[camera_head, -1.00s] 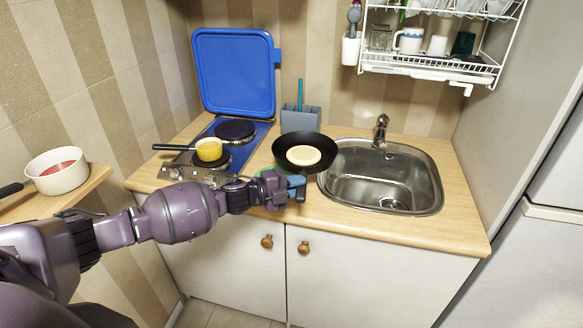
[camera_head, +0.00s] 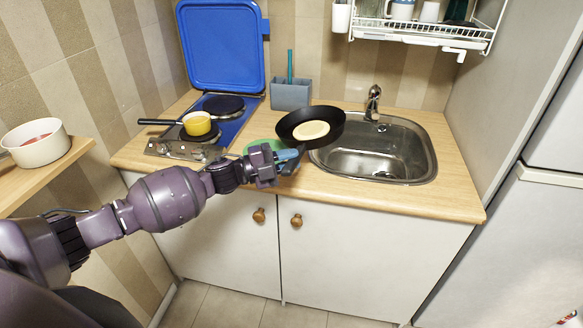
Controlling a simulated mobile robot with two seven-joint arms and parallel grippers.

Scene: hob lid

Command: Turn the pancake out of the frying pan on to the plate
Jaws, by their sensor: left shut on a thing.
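The black frying pan (camera_head: 290,120) is held up over the counter, in front of the sink's left edge. It is tilted, with its right side higher. The pale round pancake (camera_head: 311,131) lies inside it, near its front side. My left gripper (camera_head: 289,158) is shut on the pan's handle, just in front of and below the pan. A green rim (camera_head: 264,145), which looks like the plate, shows behind my left gripper on the counter. Most of it is hidden by the gripper and the pan. My right gripper is not in view.
The sink (camera_head: 425,160) with its tap (camera_head: 373,103) is right of the pan. A yellow saucepan (camera_head: 198,124) stands on the hob at left, below the raised blue lid (camera_head: 222,45). A grey holder (camera_head: 290,94) stands behind the pan. A white pot (camera_head: 38,150) sits on the left shelf.

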